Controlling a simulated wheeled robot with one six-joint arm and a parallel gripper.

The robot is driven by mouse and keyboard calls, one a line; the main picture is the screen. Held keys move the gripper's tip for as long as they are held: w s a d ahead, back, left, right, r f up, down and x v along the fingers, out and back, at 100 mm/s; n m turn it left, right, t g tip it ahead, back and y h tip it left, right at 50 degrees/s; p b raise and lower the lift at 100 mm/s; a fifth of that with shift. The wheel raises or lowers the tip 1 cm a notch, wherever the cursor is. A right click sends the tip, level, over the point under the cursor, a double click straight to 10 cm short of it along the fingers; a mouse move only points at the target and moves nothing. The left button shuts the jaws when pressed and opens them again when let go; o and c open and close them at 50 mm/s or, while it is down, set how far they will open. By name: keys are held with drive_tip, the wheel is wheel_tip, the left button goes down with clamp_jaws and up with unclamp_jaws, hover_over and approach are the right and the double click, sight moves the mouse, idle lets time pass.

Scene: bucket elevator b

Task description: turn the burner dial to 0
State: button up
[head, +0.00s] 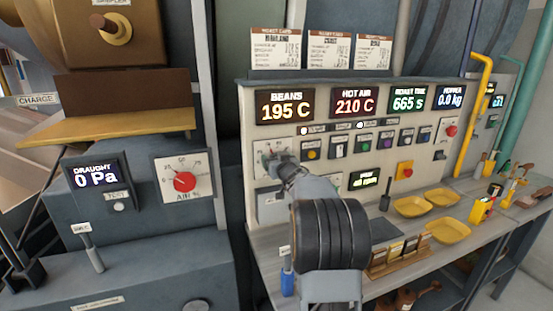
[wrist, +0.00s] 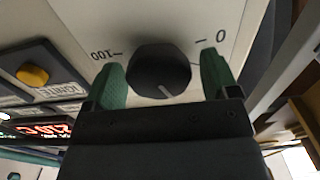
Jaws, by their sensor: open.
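The burner dial (wrist: 160,70) is a round black knob on a pale panel in the wrist view. Its white pointer line is on the lower part of the knob, toward the lower right. The 0 mark (wrist: 220,36) is at the upper right and the 100 mark (wrist: 103,54) at the upper left, upside down. My gripper (wrist: 163,77) is open, with one green finger on each side of the knob. A small gap shows on the right; I cannot tell whether the left finger touches. In the head view my gripper (head: 283,163) hides most of the dial's plate (head: 264,147).
A yellow igniter button (wrist: 31,75) sits beside the dial's plate. Displays (head: 285,105) and several buttons line the panel. A red air dial (head: 185,182) is on the machine at left. Yellow trays (head: 447,230) and a wooden rack (head: 398,257) are on the bench below.

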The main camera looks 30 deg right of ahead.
drive_tip(key=shift+w, duration=0.15)
drive_tip(key=c, duration=0.9)
